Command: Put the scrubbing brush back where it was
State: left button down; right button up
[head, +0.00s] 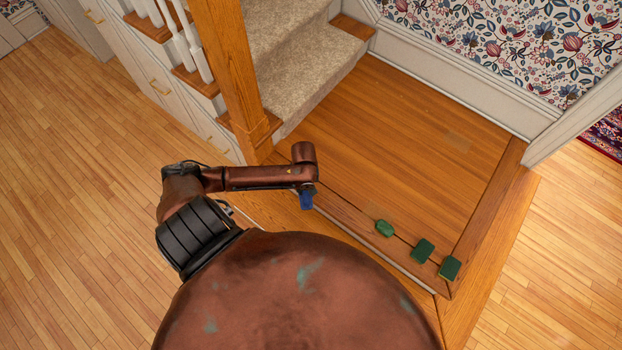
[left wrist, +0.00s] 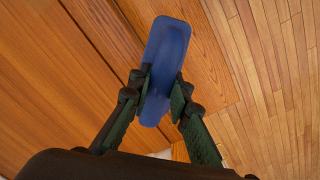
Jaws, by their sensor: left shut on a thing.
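The scrubbing brush, as I take the blue, long, round-cornered thing (left wrist: 167,45) to be, is held between the two dark green fingers of my left gripper (left wrist: 161,88). Its far end sticks out beyond the fingertips in the left wrist view. In the head view the brush (head: 306,200) shows as a small blue piece under the end of my left arm, over the wooden edge of the landing (head: 345,222). I cannot tell whether it touches the wood. Its bristles cannot be made out. My right gripper is not in view.
Three green pieces, one rounded (head: 384,228) and two block-like (head: 422,250) (head: 450,268), lie along the landing's front edge, right of the brush. A wooden newel post (head: 232,70) and carpeted stairs (head: 300,70) stand behind. The landing's middle (head: 400,130) is clear.

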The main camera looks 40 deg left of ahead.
pick_arm(q)
jog(key=shift+s+a+f, duration=0.2)
jog(key=shift+s+a, duration=0.05)
jog(key=shift+s, duration=0.2)
jog(key=shift+w+a+f, duration=0.1)
jog(key=shift+a+f, duration=0.1)
jog(key=shift+f, duration=0.05)
pick_arm(e)
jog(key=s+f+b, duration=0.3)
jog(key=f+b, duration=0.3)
jog(key=b, duration=0.1)
pick_arm(q)
jog(key=w+a+f, duration=0.1)
jog(key=w+f, duration=0.3)
jog(key=w+a+f+b, duration=0.1)
jog(key=w+a+f, duration=0.1)
jog(key=w+f, duration=0.2)
jog(key=w+a+f+b, duration=0.1)
jog(key=w+a+f, duration=0.1)
jog(key=w+f, duration=0.2)
jog(key=shift+w+a+f, duration=0.1)
jog(key=shift+w+a, duration=0.05)
jog(key=shift+a, duration=0.1)
jog(key=shift+f, duration=0.25)
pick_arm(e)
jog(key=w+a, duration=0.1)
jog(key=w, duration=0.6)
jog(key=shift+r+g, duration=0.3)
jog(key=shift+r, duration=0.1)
